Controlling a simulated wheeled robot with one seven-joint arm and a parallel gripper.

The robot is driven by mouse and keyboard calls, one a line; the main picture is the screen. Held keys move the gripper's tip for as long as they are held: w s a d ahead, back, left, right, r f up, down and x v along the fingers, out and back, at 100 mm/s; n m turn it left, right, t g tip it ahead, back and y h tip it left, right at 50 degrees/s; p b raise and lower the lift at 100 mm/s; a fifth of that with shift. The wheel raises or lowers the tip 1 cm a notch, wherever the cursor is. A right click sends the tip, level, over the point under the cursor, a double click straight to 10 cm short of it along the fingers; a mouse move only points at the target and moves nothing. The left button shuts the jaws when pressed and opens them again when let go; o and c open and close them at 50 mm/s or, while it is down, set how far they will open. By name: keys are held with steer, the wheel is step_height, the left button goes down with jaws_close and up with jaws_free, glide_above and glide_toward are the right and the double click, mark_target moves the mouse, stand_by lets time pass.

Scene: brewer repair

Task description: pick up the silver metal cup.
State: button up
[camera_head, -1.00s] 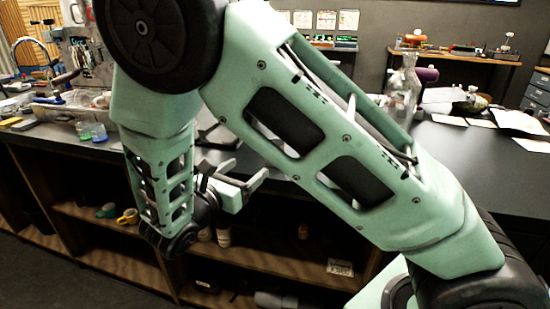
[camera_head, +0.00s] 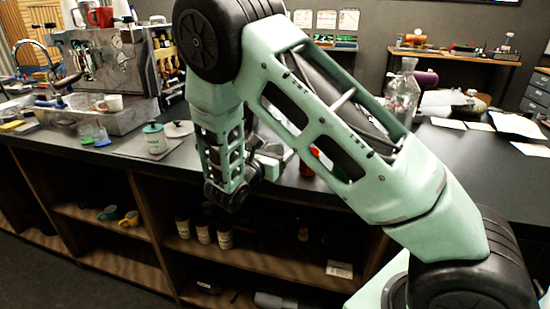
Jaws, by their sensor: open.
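My gripper (camera_head: 272,157) is small and partly covered by my own wrist, above the front part of the dark counter (camera_head: 460,180). Its jaws are open, and I see nothing held between them.
An espresso machine (camera_head: 105,65) stands at the left, with a red mug (camera_head: 104,16) on top and a white cup (camera_head: 113,103) at its front. A green-lidded jar (camera_head: 155,142) stands left of my arm. A glass bottle (camera_head: 403,92) stands at right. Shelves are below.

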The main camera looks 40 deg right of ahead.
steer(key=shift+x, duration=0.75)
steer(key=c, duration=1.1)
